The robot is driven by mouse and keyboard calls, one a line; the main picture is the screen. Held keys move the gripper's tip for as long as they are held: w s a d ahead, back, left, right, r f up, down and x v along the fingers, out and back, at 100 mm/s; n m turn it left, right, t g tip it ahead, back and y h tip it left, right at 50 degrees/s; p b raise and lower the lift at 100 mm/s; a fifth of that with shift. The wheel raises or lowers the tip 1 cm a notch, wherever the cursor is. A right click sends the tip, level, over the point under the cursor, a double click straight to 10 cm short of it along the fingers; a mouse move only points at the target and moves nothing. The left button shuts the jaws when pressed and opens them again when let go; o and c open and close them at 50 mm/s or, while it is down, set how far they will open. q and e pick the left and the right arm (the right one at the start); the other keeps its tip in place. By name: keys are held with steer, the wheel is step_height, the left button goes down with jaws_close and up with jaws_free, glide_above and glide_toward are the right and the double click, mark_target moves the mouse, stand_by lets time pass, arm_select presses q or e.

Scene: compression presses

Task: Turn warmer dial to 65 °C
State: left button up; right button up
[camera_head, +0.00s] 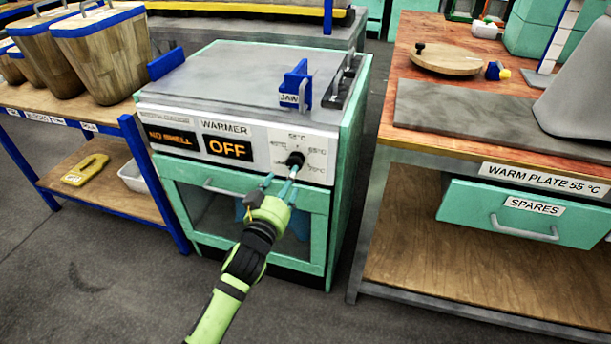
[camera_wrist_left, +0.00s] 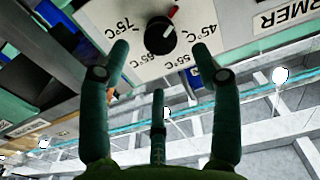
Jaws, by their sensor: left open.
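The warmer (camera_head: 250,100) is a green cabinet with a grey top and a panel reading WARMER and OFF. Its black dial (camera_head: 295,159) is at the panel's right, ringed by 45, 55, 65 and 75 °C marks. In the left wrist view the dial (camera_wrist_left: 160,36) appears upside down; its red-and-white pointer is off the scale, past the 45 °C side. My left gripper (camera_head: 281,177) is open just in front of the dial, empty. In the left wrist view its fingers (camera_wrist_left: 161,58) are spread to either side below the dial, without visible contact. My right gripper is not in view.
The OFF display (camera_head: 230,149) and a NO SHELL display (camera_head: 172,138) are left of the dial. A handled door (camera_head: 310,225) is below it. Blue JAWS brackets (camera_head: 297,85) stand on top. A wooden workbench (camera_head: 440,60) is at the right, a blue-framed shelf (camera_head: 110,120) at the left.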

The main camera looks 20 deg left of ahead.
mark_target(296, 161)
arm_select(q)
steer(key=w, duration=0.6)
steer(key=shift+b, duration=0.4)
steer(key=c, duration=1.2)
